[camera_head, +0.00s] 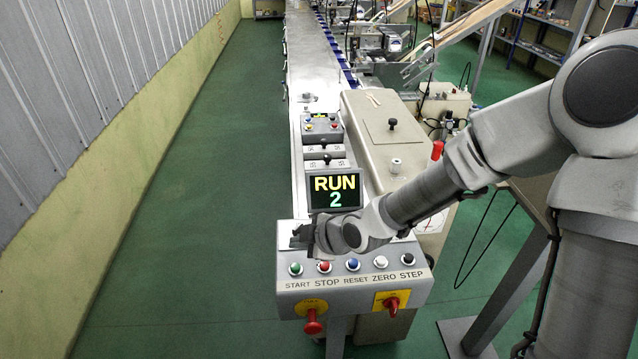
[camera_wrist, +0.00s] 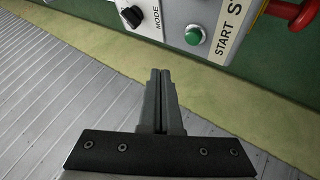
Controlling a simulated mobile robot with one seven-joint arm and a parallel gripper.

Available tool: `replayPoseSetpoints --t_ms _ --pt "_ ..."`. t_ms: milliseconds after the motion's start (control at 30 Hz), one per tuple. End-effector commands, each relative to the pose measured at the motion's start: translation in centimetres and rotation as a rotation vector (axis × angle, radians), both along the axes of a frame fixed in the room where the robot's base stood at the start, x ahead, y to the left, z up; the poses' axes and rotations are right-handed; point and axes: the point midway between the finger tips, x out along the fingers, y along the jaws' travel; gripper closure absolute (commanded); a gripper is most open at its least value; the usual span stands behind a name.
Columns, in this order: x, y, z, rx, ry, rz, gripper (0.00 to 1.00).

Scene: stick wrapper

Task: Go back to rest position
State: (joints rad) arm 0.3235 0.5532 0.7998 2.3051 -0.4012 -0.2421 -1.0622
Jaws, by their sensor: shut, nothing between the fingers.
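My gripper (camera_head: 300,236) is over the left part of the machine's control panel (camera_head: 352,283), above the row of buttons, in the head view. In the wrist view my gripper (camera_wrist: 161,76) has its two fingers together with nothing between them. The green START button (camera_head: 296,268) is just below the gripper in the head view. The START button (camera_wrist: 194,35) and a black MODE knob (camera_wrist: 132,16) are beyond the fingertips in the wrist view. The fingers look apart from the panel. My arm reaches in from the right.
The display (camera_head: 335,192) reads RUN 2. Red, blue and more buttons line the panel, with a red stop knob (camera_head: 312,322) and red switch (camera_head: 392,304) below. A beige cabinet (camera_head: 385,140) stands behind. A table (camera_head: 515,265) is at right. Green floor (camera_head: 190,220) is clear at left.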

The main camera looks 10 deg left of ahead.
Motion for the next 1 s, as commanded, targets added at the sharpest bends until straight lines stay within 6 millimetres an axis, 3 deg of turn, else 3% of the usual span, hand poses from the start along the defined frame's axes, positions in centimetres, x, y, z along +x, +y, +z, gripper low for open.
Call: replayPoseSetpoints --t_ms 167,267,367,567,800,900,1000 --pt "0.0 -1.0 -0.1 -0.029 0.016 -0.026 1.00" --pt "0.0 -3.5 -0.2 -0.091 0.054 -0.097 1.00" --pt "-0.2 -7.4 0.2 -0.172 0.109 -0.224 1.00" --pt "-1.7 -15.8 2.9 -0.279 0.211 -0.565 1.00" --pt "-6.2 -24.1 7.8 -0.267 0.305 -1.019 1.00" --pt "-8.8 -26.8 9.7 -0.217 0.345 -1.210 1.00" --pt "-11.3 -27.9 11.8 -0.133 0.377 -1.353 1.00"
